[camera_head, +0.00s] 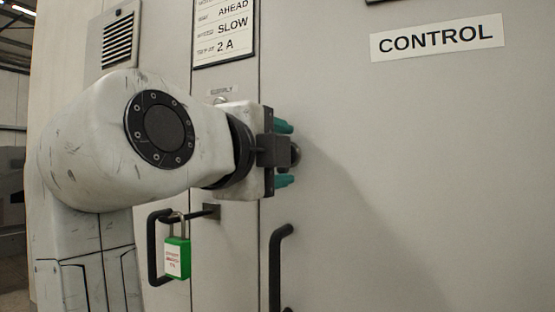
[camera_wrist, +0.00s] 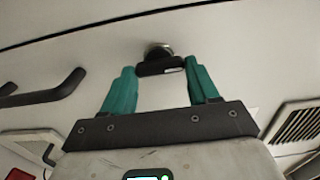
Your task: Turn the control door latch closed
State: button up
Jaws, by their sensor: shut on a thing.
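The control door (camera_head: 430,170) is a flat grey panel with a white CONTROL sign (camera_head: 437,37). Its latch (camera_head: 295,153) is a dark knob near the door's left edge, mostly hidden behind my gripper in the head view. In the wrist view the latch (camera_wrist: 160,66) is a black bar on a round metal base, lying across between my two teal fingertips. My gripper (camera_head: 285,153) is shut on the latch, with one finger at each end of the bar. It also shows in the wrist view (camera_wrist: 161,72). The door looks flush with the neighbouring panel.
A black pull handle (camera_head: 276,265) stands out from the door below my gripper. On the panel to the left, a green padlock (camera_head: 177,258) hangs at another black handle (camera_head: 153,250). A vent (camera_head: 117,40) and a status board (camera_head: 224,30) are above. The door's right side is clear.

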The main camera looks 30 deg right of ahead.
dwell(0.4)
jog(key=o, duration=1.1)
jog(key=shift+c, duration=0.2)
jog(key=v, duration=1.1)
jog(key=shift+w, duration=0.1)
